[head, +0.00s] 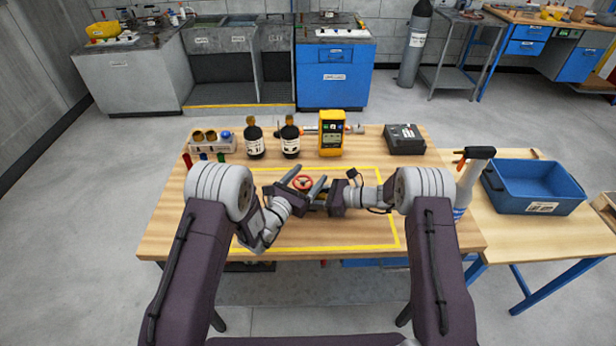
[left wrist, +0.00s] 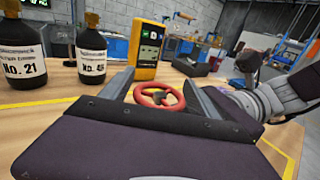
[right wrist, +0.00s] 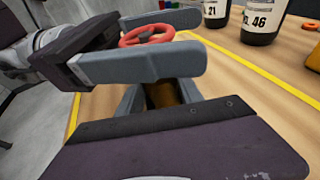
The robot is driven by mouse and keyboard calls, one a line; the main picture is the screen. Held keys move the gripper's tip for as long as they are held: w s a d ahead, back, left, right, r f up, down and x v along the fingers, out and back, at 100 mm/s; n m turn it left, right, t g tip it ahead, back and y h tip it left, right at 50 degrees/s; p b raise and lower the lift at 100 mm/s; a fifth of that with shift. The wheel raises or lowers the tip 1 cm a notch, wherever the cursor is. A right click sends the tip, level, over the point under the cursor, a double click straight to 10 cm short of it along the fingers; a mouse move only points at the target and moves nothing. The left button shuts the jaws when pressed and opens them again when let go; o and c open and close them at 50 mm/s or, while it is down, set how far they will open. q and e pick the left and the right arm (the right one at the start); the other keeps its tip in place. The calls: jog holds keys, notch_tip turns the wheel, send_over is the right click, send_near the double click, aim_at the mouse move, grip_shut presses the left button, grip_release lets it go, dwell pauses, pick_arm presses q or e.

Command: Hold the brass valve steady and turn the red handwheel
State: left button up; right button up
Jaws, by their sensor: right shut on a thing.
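The red handwheel (head: 303,184) sits on top of the brass valve, near the middle of the table. In the head view my left gripper (head: 305,181) is open, with one finger on each side of the wheel. The left wrist view shows the wheel (left wrist: 158,97) between the two spread fingers; contact cannot be told. My right gripper (head: 326,197) comes from the right, below the wheel, and is shut on the valve. In the right wrist view the brass valve body (right wrist: 162,95) shows between its fingers, partly hidden by the left gripper's finger, with the wheel (right wrist: 147,35) above.
Two dark bottles (head: 255,140), a yellow meter (head: 331,132) and a black box (head: 405,139) stand along the table's back. A spray bottle (head: 465,180) and a blue bin (head: 535,187) are at the right. Yellow tape (head: 330,248) outlines a mostly bare area.

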pick_arm(q)
jog(key=v, duration=1.2)
